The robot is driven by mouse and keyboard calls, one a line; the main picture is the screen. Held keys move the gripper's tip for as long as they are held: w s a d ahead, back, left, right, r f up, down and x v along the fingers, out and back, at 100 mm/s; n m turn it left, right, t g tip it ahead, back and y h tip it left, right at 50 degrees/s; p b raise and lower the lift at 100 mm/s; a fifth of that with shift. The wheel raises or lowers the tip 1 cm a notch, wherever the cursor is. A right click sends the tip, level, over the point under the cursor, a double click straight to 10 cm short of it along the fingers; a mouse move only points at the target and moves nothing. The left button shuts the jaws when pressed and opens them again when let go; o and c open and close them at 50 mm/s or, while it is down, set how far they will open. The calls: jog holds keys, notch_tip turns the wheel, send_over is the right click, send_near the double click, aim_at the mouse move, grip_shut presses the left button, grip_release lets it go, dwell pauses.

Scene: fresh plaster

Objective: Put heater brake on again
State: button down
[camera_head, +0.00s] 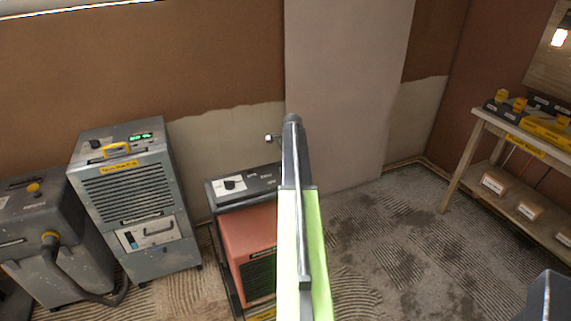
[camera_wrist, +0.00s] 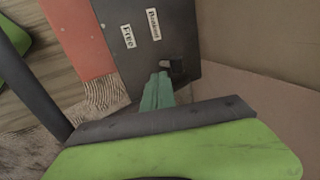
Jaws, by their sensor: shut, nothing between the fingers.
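The heater (camera_head: 258,240) is a red-orange box with a dark top panel and a knob, standing at the wall in the head view. My arm hides its right side. In the wrist view its red body (camera_wrist: 78,38) and a dark panel (camera_wrist: 128,62) show. The panel carries the labels "Free" and "Braked". A small dark part with a pale face (camera_wrist: 178,67), perhaps the brake lever, sits below "Braked". My gripper (camera_wrist: 161,76) shows as narrow teal fingers, shut and empty, with tips close beside that part. Whether they touch it I cannot tell.
A grey dehumidifier (camera_head: 130,205) stands left of the heater, with another grey machine (camera_head: 50,240) and hose beyond. A wooden shelf table (camera_head: 480,122) with boxes is at the right. The ridged floor (camera_head: 400,240) between heater and table is clear.

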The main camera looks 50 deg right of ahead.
jog(key=shift+w+a+r+p, duration=0.15)
jog(key=shift+a+r+p, duration=0.05)
jog(key=shift+r+p, duration=0.2)
jog(key=shift+w+a+r+p, duration=0.15)
jog(key=shift+r+p, duration=0.1)
jog(key=shift+r, duration=0.15)
notch_tip(320, 180, up, 10)
jog(key=p, duration=1)
jog(key=shift+w, duration=0.15)
jog(key=shift+d, duration=0.1)
